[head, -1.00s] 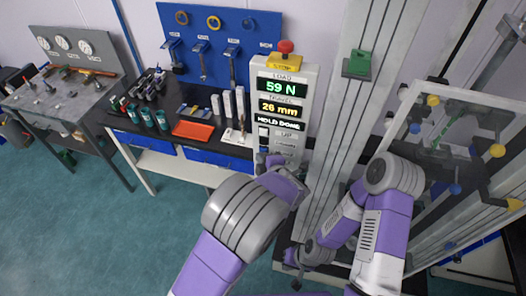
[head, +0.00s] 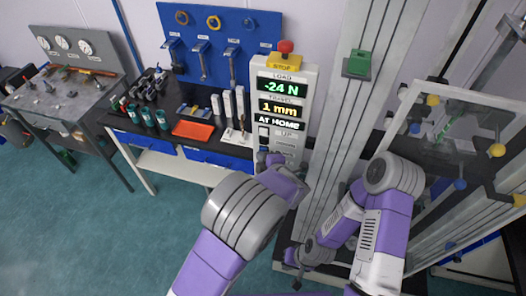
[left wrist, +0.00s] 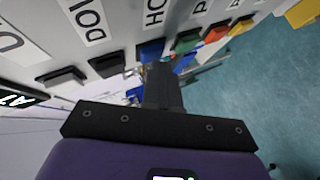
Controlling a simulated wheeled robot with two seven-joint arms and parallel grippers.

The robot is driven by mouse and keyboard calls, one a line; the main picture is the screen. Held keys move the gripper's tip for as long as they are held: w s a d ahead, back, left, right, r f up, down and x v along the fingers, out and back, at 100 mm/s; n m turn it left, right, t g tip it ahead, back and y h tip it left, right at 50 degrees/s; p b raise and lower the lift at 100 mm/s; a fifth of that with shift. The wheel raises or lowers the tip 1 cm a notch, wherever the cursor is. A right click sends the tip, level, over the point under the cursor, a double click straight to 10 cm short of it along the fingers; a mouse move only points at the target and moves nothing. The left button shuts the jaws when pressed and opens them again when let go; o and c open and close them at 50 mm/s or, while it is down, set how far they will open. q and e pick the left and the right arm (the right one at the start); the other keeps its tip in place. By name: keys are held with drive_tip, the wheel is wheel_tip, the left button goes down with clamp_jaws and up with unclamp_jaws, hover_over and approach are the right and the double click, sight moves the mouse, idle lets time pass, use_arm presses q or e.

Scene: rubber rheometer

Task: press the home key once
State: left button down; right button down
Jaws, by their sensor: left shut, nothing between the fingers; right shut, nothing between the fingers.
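The control panel (head: 307,85) stands upright in the head view; its display reads -24 N, 1 mm and AT HOME. In the left wrist view a row of keys runs under partly cut-off labels. The blue home key (left wrist: 150,48) is under the label starting HO. My left gripper (left wrist: 160,70) is shut and empty, its tip right at the blue key; whether it touches cannot be told. In the head view my left gripper (head: 270,160) is at the lower panel, hiding the home key. My right gripper (head: 296,282) is shut and empty, low near the machine's base.
A red stop button (head: 286,46) tops the panel. The machine column (head: 345,120) stands right of it; a cluttered bench (head: 150,141) stands left.

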use_arm(q)
drive_tip(key=shift+s+a, duration=0.2)
drive_tip(key=shift+s, duration=0.45)
drive_tip(key=shift+s+a+b, duration=0.2)
drive_tip(key=shift+s+a, duration=0.05)
drive_tip(key=shift+s, duration=0.55)
drive_tip(key=shift+s+a+b, duration=0.25)
drive_tip(key=shift+s+a, duration=0.05)
drive_tip(key=shift+s, duration=0.5)
drive_tip(key=shift+s+a+b, duration=0.2)
drive_tip(key=shift+s+a, duration=0.05)
drive_tip(key=shift+s, duration=0.55)
